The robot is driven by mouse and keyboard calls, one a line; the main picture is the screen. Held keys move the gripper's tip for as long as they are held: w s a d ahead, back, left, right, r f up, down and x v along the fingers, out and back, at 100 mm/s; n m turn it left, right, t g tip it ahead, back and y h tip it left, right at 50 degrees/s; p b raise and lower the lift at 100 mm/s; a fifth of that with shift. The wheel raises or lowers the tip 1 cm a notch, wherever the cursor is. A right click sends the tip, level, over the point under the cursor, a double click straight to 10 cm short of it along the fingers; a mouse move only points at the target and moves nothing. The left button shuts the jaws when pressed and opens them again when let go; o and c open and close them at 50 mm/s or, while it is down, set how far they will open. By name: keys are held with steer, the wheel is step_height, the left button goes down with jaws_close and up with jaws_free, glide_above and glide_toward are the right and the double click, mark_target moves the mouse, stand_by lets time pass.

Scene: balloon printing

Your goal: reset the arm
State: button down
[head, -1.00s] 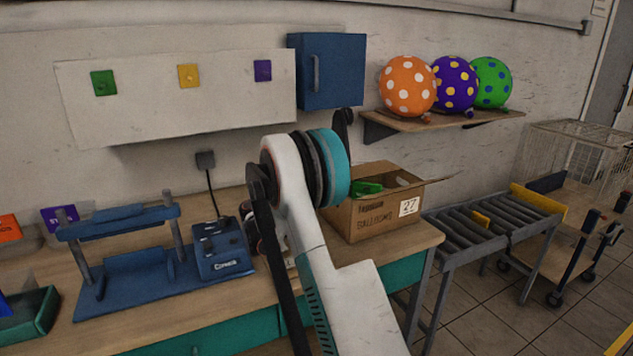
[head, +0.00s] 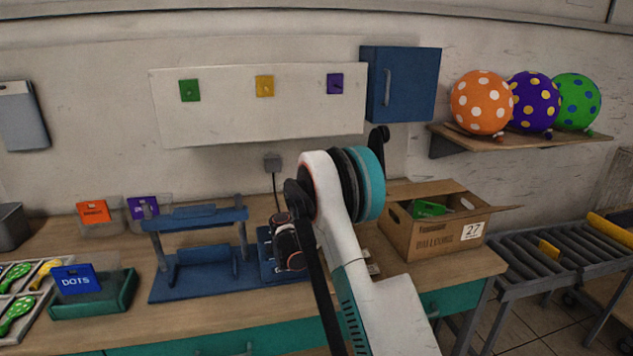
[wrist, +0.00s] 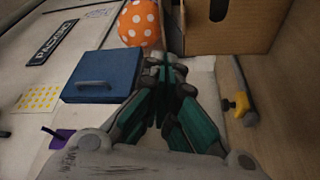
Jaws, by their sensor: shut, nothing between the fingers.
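My gripper (wrist: 165,72) shows in the wrist view with its dark and teal fingers drawn together. It is shut and nothing shows between the fingertips. My white arm with a teal band fills the lower middle of the head view, raised in front of the workbench (head: 120,334). The arm hides the gripper in the head view. In the wrist view the blue wall cabinet (wrist: 103,78) and an orange dotted balloon (wrist: 138,22) lie beyond the fingers to the left, and a cardboard box (wrist: 235,25) lies to the upper right.
The bench holds a blue press (head: 200,270), a green tray with a DOTS card (head: 78,279) and the cardboard box (head: 428,240). The blue cabinet (head: 402,85) and a shelf (head: 470,139) with dotted balloons hang on the wall. A roller conveyor (head: 560,262) stands at right.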

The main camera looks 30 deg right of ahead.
steer(key=shift+a, duration=0.1)
steer(key=s+a+r+n+t+y, duration=0.1)
steer(key=s+a+r+t+y, duration=0.1)
steer(key=s+a+r+y, duration=0.3)
steer(key=s+a+r+n+t+y, duration=0.1)
steer(key=s+a+r+y, duration=0.25)
steer(key=s+a, duration=0.35)
steer(key=s+a+f+t+y, duration=0.1)
steer(key=s+a+f+y, duration=0.2)
steer(key=s+a, duration=0.8)
steer(key=s+a+f+n+t+y, duration=0.1)
steer(key=s+a+f+t+y, duration=0.1)
steer(key=s+a+y, duration=0.5)
steer(key=s+a, duration=0.4)
steer(key=a, duration=0.2)
steer(key=shift+a+f+t+y, duration=0.3)
steer(key=shift+f+y, duration=0.05)
steer(key=shift+f, duration=0.05)
steer(key=shift+s, duration=0.1)
